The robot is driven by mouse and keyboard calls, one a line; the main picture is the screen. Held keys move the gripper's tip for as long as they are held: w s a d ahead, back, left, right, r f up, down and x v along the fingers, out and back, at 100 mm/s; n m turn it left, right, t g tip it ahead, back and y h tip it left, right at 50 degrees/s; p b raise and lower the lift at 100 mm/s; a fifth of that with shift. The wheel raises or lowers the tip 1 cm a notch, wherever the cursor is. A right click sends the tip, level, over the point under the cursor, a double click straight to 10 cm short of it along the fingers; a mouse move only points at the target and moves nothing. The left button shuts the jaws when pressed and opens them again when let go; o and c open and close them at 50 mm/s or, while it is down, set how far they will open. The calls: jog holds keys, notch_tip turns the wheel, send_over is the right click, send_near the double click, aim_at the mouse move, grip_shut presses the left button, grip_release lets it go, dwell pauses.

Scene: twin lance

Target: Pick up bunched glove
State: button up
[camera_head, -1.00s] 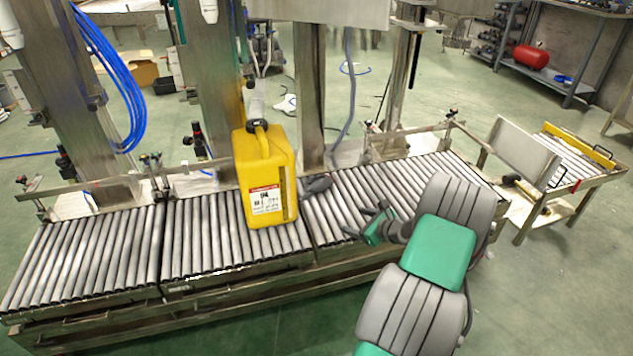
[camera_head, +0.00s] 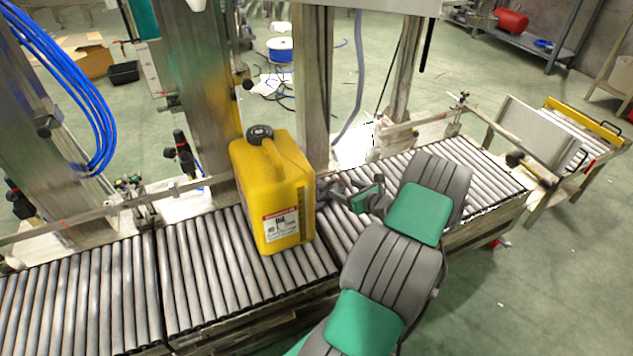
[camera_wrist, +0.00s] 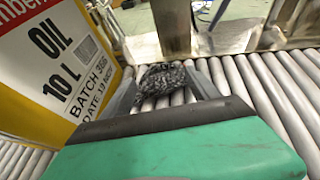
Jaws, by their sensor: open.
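The bunched glove (camera_wrist: 166,80) is a dark grey, speckled crumpled lump lying on the conveyor rollers. In the wrist view it sits ahead of my gripper (camera_wrist: 160,88), framed between the two open fingers. I cannot tell how deep between the fingertips it lies. In the head view my gripper (camera_head: 338,190) is low over the rollers, just right of the yellow oil jug (camera_head: 270,190), and the glove is hard to tell apart from the dark fingers there. The jug stands upright and also fills the left of the wrist view (camera_wrist: 60,60), close to the left finger.
The roller conveyor (camera_head: 210,270) runs across the scene, with a guide rail (camera_head: 420,122) and metal posts (camera_head: 313,90) behind it. Rollers right of my gripper are clear. A small roller cart (camera_head: 570,140) stands at the far right.

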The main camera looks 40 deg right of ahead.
aim_at(331, 183)
jog(key=b+x, duration=0.1)
jog(key=x, duration=0.2)
jog(key=b+x, duration=0.2)
jog(key=x, duration=0.2)
jog(key=shift+w+f, duration=0.15)
jog(key=shift+f, duration=0.2)
jog(key=shift+w, duration=0.2)
jog(key=shift+s, duration=0.1)
jog(key=c, duration=1.5)
jog(key=shift+o, duration=0.2)
jog(key=shift+r, duration=0.15)
